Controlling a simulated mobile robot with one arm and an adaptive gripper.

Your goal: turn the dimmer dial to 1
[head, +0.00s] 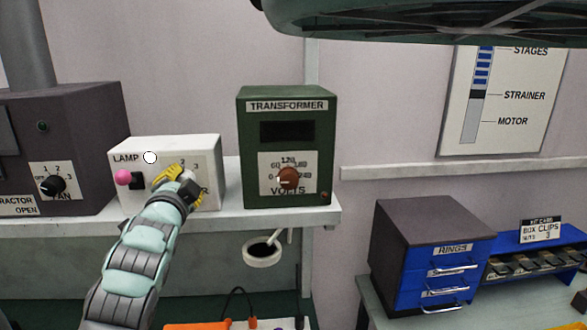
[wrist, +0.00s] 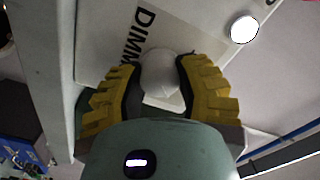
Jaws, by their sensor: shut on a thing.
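The dimmer dial is a pale round knob on the front of the white lamp box (head: 215,148). In the wrist view the dial (wrist: 160,72) sits between the two yellow fingers of my gripper (wrist: 160,85), beside the printed letters "DIMM". My gripper (head: 170,175) is shut on the dial. In the head view the gripper and wrist hide the dial, its pointer and part of its scale. The digits 2 and 3 show above the gripper. I cannot tell which number the dial points to.
A pink knob (head: 124,177) and a lit white lamp (head: 150,157) are on the same box, left of the dial. The dark extractor box (head: 85,130) stands left and the green transformer (head: 287,145) right, both close by on the shelf (head: 325,211). A white cup hangs below.

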